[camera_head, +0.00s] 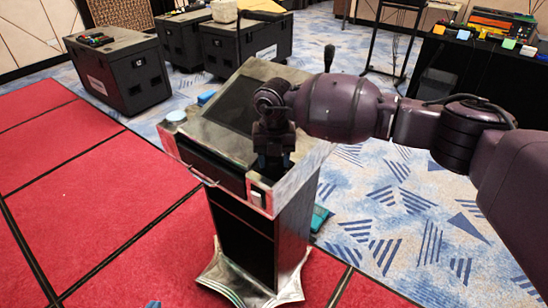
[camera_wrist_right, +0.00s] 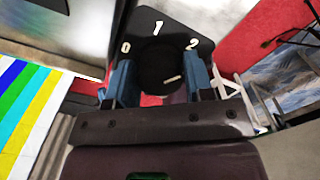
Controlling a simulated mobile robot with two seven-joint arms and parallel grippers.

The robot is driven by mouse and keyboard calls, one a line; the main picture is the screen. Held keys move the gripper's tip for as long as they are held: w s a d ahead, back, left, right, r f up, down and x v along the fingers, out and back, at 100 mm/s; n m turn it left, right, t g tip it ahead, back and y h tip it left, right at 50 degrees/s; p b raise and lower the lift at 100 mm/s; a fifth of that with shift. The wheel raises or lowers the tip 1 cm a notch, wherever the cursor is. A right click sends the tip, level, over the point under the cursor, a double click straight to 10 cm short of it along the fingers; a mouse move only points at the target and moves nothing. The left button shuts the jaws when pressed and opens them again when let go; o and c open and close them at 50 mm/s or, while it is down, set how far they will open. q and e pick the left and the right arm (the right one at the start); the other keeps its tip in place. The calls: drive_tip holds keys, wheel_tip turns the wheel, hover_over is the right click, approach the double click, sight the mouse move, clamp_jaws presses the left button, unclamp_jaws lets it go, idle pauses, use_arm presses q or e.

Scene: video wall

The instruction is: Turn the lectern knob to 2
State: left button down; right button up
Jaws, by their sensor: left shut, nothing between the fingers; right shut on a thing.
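The lectern (camera_head: 262,205) stands in the middle of the head view with a sloped top. In the right wrist view its black knob (camera_wrist_right: 160,68) sits on a dark plate marked 0 at left, 1 at top and 2 at right. A pale mark on the knob slants toward the right, the side of the 2; I cannot tell its exact setting. My right gripper (camera_wrist_right: 160,85) is shut on the knob, a blue finger on each side. In the head view the right gripper (camera_head: 273,160) hides the knob. A blue tip of my left gripper (camera_head: 152,303) shows at the bottom edge.
A dark screen (camera_head: 235,106) is set in the lectern top, with a light blue round object (camera_head: 176,116) at its left corner. Black cases (camera_head: 118,72) stand behind. A black table (camera_head: 480,68) with equipment is at right. Red carpet lies open at left.

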drive_tip(key=shift+r, duration=0.1)
drive_tip(key=o, duration=0.9)
drive_tip(key=shift+n, duration=0.3)
